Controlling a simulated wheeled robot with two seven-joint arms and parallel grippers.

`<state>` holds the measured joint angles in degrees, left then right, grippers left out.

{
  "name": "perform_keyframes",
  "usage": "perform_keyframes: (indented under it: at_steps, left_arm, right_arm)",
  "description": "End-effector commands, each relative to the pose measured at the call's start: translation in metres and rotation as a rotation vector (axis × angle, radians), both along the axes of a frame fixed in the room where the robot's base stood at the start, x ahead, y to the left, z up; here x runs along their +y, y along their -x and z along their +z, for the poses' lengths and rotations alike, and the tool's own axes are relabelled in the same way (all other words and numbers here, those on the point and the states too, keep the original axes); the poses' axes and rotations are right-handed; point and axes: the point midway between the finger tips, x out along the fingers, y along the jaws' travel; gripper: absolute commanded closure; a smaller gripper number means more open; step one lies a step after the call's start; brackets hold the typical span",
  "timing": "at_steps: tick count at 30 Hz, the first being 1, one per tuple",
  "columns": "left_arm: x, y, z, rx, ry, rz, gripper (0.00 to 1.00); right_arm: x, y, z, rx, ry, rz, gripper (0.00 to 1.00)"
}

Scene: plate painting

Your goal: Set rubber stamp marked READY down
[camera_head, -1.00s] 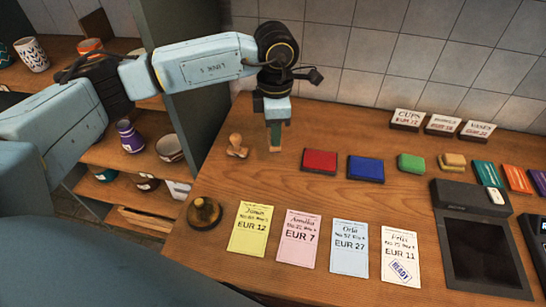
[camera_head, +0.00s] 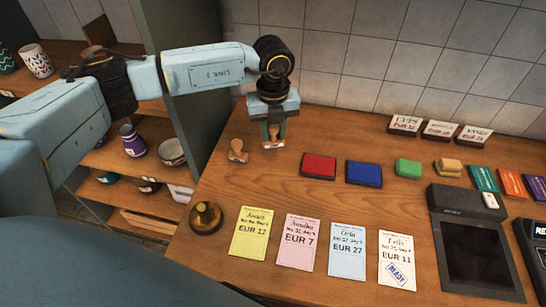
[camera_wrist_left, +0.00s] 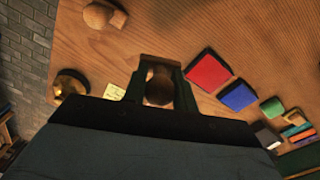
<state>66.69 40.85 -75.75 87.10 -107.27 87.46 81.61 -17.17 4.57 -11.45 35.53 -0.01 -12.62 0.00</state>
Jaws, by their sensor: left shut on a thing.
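My left gripper (camera_head: 273,133) points down over the back left of the wooden table and is shut on a wooden rubber stamp (camera_head: 273,144). The stamp is upright, its base low at the table top; I cannot tell whether it touches. Its round wooden handle shows between the fingers in the left wrist view (camera_wrist_left: 158,88). The READY lettering on the stamp is hidden. A second wooden stamp (camera_head: 237,150) stands free just left of the gripper; it also shows in the wrist view (camera_wrist_left: 103,15). My right gripper is not in view.
A red ink pad (camera_head: 319,166) and a blue one (camera_head: 365,173) lie to the right. Several price cards lie in front; the white one (camera_head: 397,260) bears a blue READY print. A brass bell-like object (camera_head: 206,217) is at the left edge. The table (camera_head: 265,190) between is clear.

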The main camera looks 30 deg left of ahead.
Motion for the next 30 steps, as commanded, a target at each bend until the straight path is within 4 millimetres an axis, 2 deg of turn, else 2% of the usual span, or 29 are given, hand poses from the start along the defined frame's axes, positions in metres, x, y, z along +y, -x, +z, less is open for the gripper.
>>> perform_keyframes:
  at_steps: [1, 4, 11, 18, 29, 30]
  left_arm:
    - [0.000, 0.001, -0.012, 0.005, -0.001, 0.000, 0.87]
    - [0.000, 0.001, -0.029, 0.003, -0.001, -0.001, 0.87]
    - [0.000, 0.001, -0.048, 0.003, -0.002, -0.003, 0.87]
    - [0.000, 0.001, -0.079, 0.003, -0.002, -0.003, 0.87]
    - [0.000, 0.001, -0.084, 0.001, -0.001, -0.004, 0.87]
    - [0.001, 0.000, -0.083, 0.001, -0.001, -0.004, 0.69]
  right_arm:
    - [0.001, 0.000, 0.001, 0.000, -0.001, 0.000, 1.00]
    - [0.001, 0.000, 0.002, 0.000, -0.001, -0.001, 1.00]
    - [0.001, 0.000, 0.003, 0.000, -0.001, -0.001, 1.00]
    - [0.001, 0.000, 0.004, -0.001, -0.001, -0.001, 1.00]
    - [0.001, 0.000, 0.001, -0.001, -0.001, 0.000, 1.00]
    - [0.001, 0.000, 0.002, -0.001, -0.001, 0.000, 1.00]
